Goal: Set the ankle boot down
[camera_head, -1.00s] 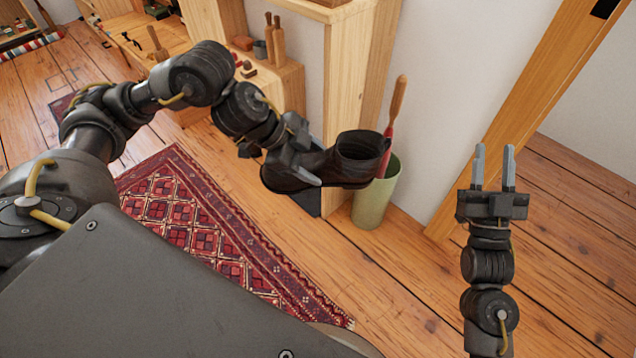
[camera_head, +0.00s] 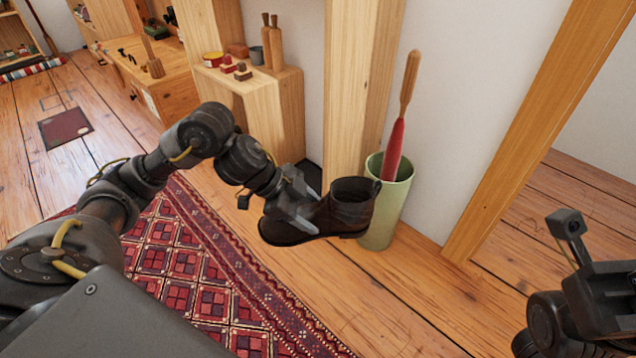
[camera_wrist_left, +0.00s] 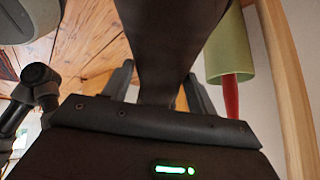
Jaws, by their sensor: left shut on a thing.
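A dark brown ankle boot (camera_head: 352,208) is held by my left gripper (camera_head: 308,208) in the head view. The gripper is shut on the boot's front part, with the toe to the left and the open shaft upward at the right. The boot looks roughly level; whether its sole touches the floor I cannot tell. In the left wrist view the boot (camera_wrist_left: 175,45) is a dark shape between the two fingers. My right gripper is partly in the head view at the lower right edge, and its fingertips are cut off.
A green bin (camera_head: 390,200) with a red, wooden-handled tool (camera_head: 400,120) stands right behind the boot. A timber post (camera_head: 350,90) rises behind it. A red patterned rug (camera_head: 215,275) lies at left. Bare floorboards (camera_head: 400,300) are clear in front.

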